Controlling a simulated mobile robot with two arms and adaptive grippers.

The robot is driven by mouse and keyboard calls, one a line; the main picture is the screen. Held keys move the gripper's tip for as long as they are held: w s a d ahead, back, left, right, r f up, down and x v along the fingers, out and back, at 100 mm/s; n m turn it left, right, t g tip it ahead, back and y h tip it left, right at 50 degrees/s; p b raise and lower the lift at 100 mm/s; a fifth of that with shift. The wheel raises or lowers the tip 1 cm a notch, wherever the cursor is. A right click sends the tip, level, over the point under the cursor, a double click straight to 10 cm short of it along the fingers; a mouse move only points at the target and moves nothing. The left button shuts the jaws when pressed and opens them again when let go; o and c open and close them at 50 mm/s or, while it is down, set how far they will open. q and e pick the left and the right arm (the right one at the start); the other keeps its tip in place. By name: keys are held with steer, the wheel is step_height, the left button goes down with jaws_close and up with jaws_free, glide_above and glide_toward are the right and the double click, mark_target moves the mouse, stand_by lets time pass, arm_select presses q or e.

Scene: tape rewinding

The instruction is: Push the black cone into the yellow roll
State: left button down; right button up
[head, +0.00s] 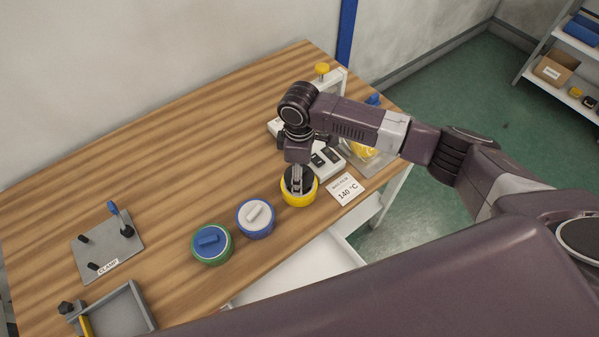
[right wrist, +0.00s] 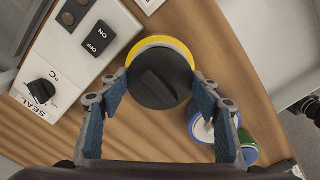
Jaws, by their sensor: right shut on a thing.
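The yellow roll (head: 299,202) stands on the wooden table near its front edge. The black cone (head: 289,184) sits at its top, with its round black face and raised handle showing in the right wrist view (right wrist: 160,88). There a crescent of yellow roll (right wrist: 163,41) shows beyond the cone's far edge. How deep the cone sits is hidden. My right gripper (head: 298,187) points down over the roll and is shut on the black cone, with its blue-padded fingers on either side in the wrist view. My left gripper is not in view.
A blue roll with a white cone (head: 255,217) and a green roll with a blue cone (head: 211,244) stand to the left. A sealing device (head: 325,158) and a 140 °C card (head: 345,189) lie right. A clamp plate (head: 106,250) and grey tray (head: 120,312) are far left.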

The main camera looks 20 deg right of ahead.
steer(key=shift+f, duration=0.1)
steer(key=shift+f, duration=0.75)
steer(key=shift+s+f, duration=0.25)
steer(key=shift+f, duration=0.25)
steer(key=o, duration=0.9)
steer(key=shift+o, duration=0.9)
steer(key=shift+w, duration=0.2)
steer(key=shift+o, duration=1.2)
